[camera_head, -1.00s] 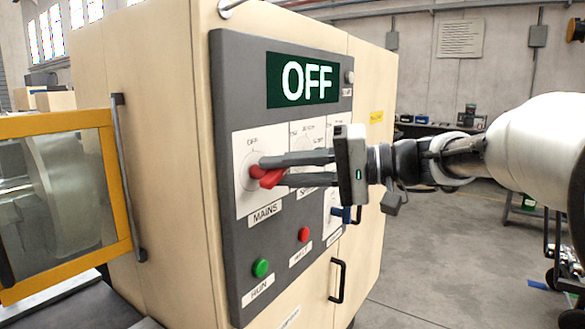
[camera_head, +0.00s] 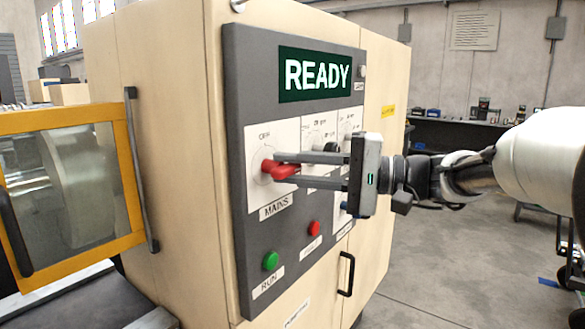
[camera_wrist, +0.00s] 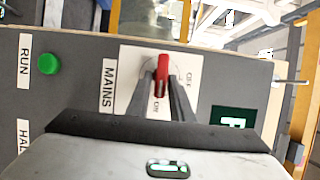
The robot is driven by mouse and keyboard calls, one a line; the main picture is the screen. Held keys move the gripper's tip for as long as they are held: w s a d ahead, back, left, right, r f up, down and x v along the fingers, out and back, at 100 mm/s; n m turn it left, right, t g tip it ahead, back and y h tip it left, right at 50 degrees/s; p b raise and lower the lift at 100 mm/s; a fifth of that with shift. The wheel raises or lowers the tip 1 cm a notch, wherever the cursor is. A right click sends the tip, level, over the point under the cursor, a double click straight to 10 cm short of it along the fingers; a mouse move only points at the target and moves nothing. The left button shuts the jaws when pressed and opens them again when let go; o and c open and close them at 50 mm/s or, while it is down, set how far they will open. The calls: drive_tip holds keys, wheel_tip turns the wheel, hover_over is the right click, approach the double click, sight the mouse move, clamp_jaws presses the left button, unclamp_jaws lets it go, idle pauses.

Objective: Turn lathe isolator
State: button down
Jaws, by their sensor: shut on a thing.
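The lathe's red MAINS isolator handle (camera_head: 280,170) sits on a white plate on the grey control panel (camera_head: 238,110). My gripper (camera_head: 276,168) is at the handle, its two fingers reaching in from the right and shut on it. The display (camera_head: 316,73) reads READY. The fingers hide part of the handle in the head view.
A green RUN button (camera_head: 270,260) and a red button (camera_head: 314,228) lie below the handle. Other dials sit right of it, partly behind my gripper. A door handle (camera_head: 346,274) sticks out lower right. A yellow-framed guard (camera_head: 134,180) stands at left.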

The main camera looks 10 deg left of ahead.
drive_tip(key=c, duration=1.8)
unclamp_jaws()
drive_tip(key=shift+o, duration=0.2)
drive_tip(key=shift+d, duration=0.1)
drive_tip(key=d+p, duration=0.1)
drive_tip(key=d, duration=1.6)
drive_tip(key=shift+d, duration=0.15)
drive_tip(key=shift+f, duration=0.1)
